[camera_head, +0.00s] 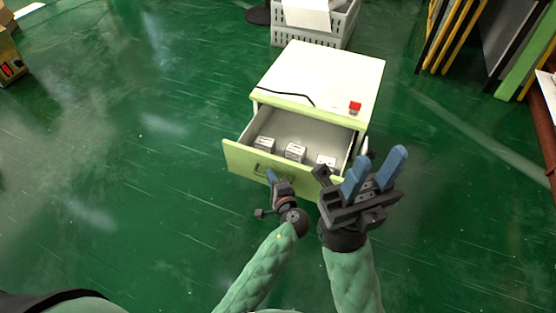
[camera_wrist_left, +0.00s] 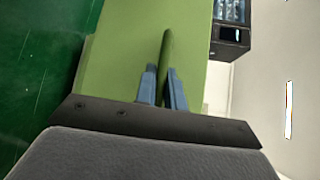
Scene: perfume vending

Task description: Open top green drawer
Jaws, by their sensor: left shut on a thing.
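The top green drawer (camera_head: 236,157) of a small white cabinet (camera_head: 330,72) is pulled well out, and its inside shows. Its green front also fills much of the left wrist view (camera_wrist_left: 120,65). My left gripper (camera_head: 271,176) is at the front and is shut on the drawer handle (camera_wrist_left: 167,55), which stands between its blue fingers. My right gripper (camera_head: 377,172) is open and empty, with its two blue fingers apart. It is in front of the drawer's right end in the head view and hides that corner.
Several small white boxes (camera_head: 295,152) stand in the drawer. A red object (camera_head: 355,106) and a black cable (camera_head: 288,94) are on the cabinet. A grey crate (camera_head: 338,28) is behind it. Panels (camera_head: 480,40) stand at the upper right.

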